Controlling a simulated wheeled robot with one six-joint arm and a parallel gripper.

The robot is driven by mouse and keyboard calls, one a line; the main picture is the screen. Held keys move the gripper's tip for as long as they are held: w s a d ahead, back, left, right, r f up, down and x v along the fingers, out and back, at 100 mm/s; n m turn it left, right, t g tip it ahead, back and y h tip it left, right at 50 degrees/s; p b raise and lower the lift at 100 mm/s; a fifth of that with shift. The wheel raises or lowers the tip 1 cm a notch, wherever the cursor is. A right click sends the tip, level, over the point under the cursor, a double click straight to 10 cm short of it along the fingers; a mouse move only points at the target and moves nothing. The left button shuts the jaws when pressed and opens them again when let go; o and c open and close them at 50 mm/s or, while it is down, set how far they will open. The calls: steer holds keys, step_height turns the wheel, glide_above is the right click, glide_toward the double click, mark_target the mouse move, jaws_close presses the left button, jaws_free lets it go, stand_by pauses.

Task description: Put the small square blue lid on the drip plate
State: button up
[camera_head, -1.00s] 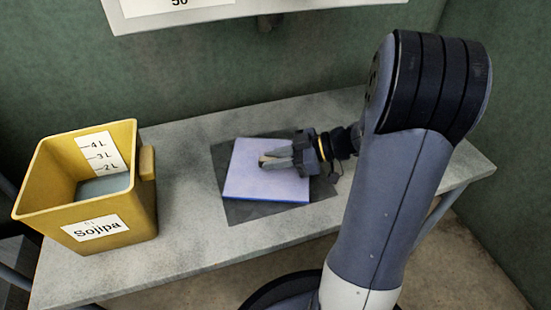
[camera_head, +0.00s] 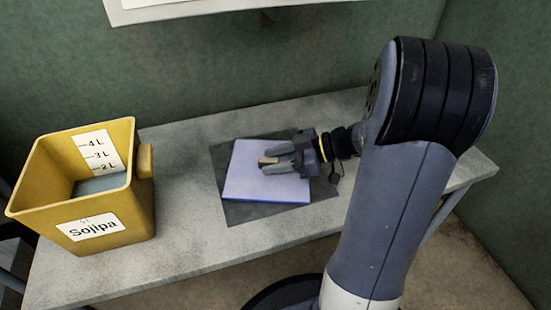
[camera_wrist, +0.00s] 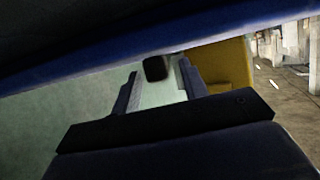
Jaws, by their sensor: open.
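The square blue lid (camera_head: 250,184) lies flat on the dark drip plate (camera_head: 240,215) on the grey table; its top looks pale lilac and its edge is blue. A small brownish knob (camera_head: 268,160) stands on the lid. My gripper (camera_head: 267,161) is open, with one finger on each side of the knob, low over the lid. In the wrist view, the dark knob (camera_wrist: 156,68) shows between the two parted fingers, and the lid's shaded blue band (camera_wrist: 170,45) crosses the top. My fingers cover part of the lid.
A yellow bin (camera_head: 135,205) labelled "Sojipa" stands at the left of the table (camera_head: 190,150); its side also shows in the wrist view (camera_wrist: 222,65). A white panel (camera_head: 180,8) hangs on the green wall above. The table between bin and plate is clear.

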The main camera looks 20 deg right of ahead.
steer(key=shift+s+a+f, duration=0.1)
steer(key=shift+s+f, duration=0.1)
steer(key=shift+f, duration=0.55)
steer(key=shift+w+r+p, duration=0.1)
steer(key=shift+r+p, duration=0.45)
steer(key=shift+p, duration=0.4)
steer(key=shift+d+r+p, duration=0.25)
steer(key=shift+d+p, duration=0.05)
steer(key=shift+p, duration=0.1)
steer(key=p+v, duration=0.1)
steer(key=v, duration=0.6)
steer(key=shift+w+r+p, duration=0.1)
steer(key=shift+r+p, duration=0.1)
steer(key=shift+p, duration=0.15)
